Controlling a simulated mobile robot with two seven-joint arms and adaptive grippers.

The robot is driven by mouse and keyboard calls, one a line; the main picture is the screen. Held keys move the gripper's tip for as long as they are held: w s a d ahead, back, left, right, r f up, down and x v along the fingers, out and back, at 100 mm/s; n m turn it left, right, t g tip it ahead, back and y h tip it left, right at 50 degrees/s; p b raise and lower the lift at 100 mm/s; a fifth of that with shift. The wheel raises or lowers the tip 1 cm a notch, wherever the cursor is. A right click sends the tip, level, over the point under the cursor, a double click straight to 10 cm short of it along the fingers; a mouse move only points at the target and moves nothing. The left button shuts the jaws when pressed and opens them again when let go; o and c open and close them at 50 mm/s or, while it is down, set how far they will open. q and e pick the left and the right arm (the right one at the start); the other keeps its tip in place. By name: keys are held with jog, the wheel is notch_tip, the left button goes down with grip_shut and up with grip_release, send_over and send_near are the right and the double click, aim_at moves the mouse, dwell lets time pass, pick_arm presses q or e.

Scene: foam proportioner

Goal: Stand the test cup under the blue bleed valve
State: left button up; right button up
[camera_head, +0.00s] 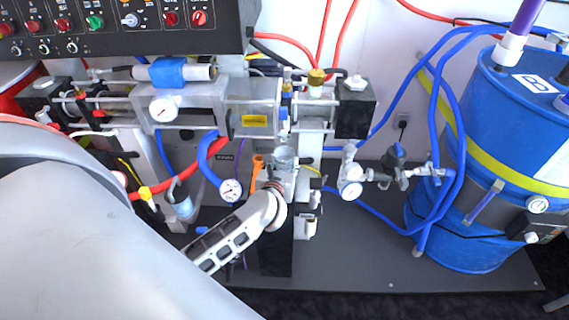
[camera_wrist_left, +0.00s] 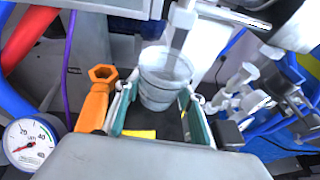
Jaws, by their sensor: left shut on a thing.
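The test cup is a translucent grey cup (camera_head: 284,156), upright in front of the pump's centre post. In the left wrist view the cup (camera_wrist_left: 164,72) sits between the two green-lined fingers of my left gripper (camera_wrist_left: 160,112), which is shut on it. In the head view my left gripper (camera_head: 279,190) reaches in from the lower left, its fingers partly hidden. A grey fitting (camera_wrist_left: 183,20) stands just behind and above the cup in the wrist view. I cannot pick out the blue bleed valve with certainty. My right gripper is not in view.
An orange tool (camera_wrist_left: 96,98) stands close left of the gripper. Pressure gauges (camera_head: 231,190) and (camera_head: 350,188) flank the cup. Blue hoses lead to the blue drum (camera_head: 500,150) at right. The dark base plate (camera_head: 350,262) has clear room at front.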

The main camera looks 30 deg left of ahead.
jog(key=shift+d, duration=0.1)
pick_arm(q)
jog(key=o, duration=0.6)
jog(key=shift+f, duration=0.15)
jog(key=o, duration=0.4)
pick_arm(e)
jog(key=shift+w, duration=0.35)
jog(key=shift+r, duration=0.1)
